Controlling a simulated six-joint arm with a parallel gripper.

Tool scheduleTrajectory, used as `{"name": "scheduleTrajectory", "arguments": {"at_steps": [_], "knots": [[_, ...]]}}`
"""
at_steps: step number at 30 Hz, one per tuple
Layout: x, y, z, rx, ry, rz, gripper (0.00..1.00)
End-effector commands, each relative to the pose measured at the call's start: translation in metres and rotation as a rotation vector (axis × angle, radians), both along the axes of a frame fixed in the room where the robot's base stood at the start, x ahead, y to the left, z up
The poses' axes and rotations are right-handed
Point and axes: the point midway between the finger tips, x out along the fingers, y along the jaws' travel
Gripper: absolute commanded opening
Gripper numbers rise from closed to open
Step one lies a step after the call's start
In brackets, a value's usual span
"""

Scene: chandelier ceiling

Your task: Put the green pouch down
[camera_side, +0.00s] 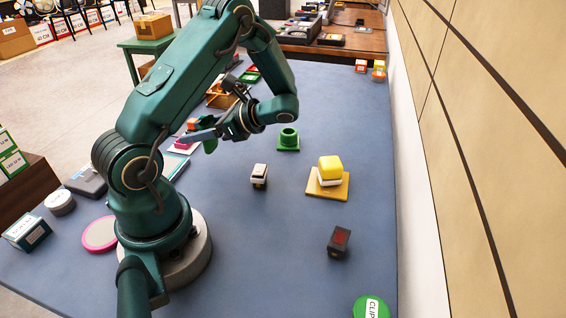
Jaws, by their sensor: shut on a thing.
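My gripper (204,135) reaches left from my wrist above the left side of the blue table, and it is shut. A small green shape, which looks like the green pouch (210,147), shows at the fingers, partly hidden by them. The gripper is shut on it. I cannot tell its height above the table.
A green block with a round socket (288,138) stands right of the gripper. A yellow block (329,169) on a white piece sits on a wooden plate (328,190). A small dark-and-white box (259,175) and a dark box (339,242) stand nearer. Bare table lies between them.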

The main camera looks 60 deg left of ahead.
Motion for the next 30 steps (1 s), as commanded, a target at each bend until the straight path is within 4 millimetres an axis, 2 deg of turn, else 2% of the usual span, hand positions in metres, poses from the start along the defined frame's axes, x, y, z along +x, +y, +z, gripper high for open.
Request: {"name": "scheduleTrajectory", "arguments": {"at_steps": [5,12,15,26,27,29,30], "knots": [[0.006,0.0,-0.006,-0.001,0.001,0.0,0.08],[0.005,-0.001,-0.036,-0.002,0.004,0.0,0.08],[0.005,-0.001,-0.043,-0.002,0.002,0.0,0.08],[0.006,-0.001,-0.045,-0.001,0.0,0.0,0.08],[0.006,-0.001,-0.046,-0.002,-0.001,0.0,0.65],[0.006,-0.001,-0.046,-0.001,-0.001,0.0,0.88],[0.006,-0.001,-0.046,-0.001,-0.001,0.0,0.92]]}}
